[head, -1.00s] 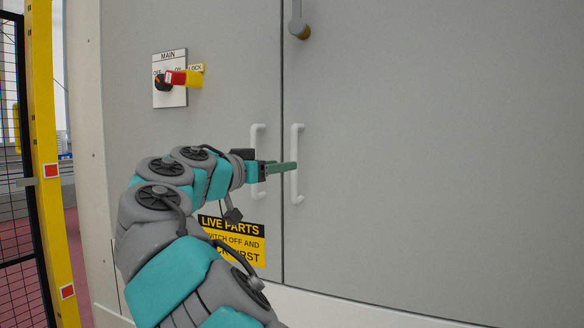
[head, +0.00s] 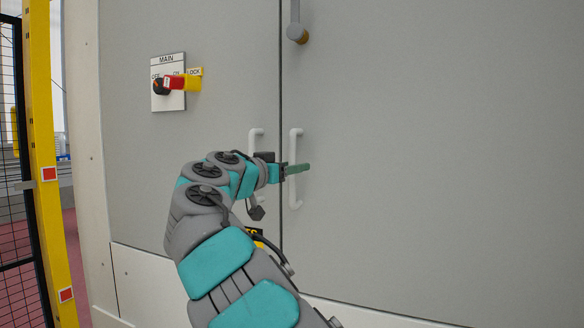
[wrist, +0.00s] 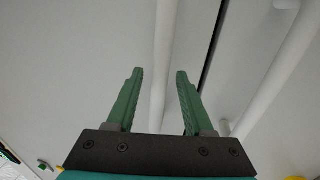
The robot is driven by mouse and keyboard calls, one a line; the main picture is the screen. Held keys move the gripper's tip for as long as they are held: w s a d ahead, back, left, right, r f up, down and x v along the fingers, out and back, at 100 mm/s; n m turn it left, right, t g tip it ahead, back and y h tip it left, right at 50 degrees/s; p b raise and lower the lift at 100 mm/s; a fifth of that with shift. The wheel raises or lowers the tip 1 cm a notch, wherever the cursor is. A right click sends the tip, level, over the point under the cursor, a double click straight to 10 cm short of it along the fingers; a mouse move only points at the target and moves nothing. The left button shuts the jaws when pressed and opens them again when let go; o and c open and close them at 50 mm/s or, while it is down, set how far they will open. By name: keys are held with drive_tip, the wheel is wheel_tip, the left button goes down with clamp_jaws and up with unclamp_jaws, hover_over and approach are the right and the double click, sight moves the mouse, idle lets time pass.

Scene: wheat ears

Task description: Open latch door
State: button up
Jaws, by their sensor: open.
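A grey cabinet has two doors, the left door (head: 190,200) and the right door (head: 430,170), both shut along a dark vertical seam. A white bar handle is on each: the left handle (head: 252,145), partly hidden by my arm, and the right handle (head: 297,195). A grey latch lever (head: 296,20) with a brownish end hangs above, by the seam. My gripper (head: 308,168) is open, its green fingers crossing in front of the right handle in the head view. In the wrist view, the left handle (wrist: 163,50) shows between the fingers (wrist: 158,75); contact cannot be told. The right handle (wrist: 275,88) is to their right.
A yellow post (head: 42,130) with black mesh fencing stands at far left. A yellow warning sign is almost wholly hidden behind my arm.

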clamp_jaws()
idle(1.3)
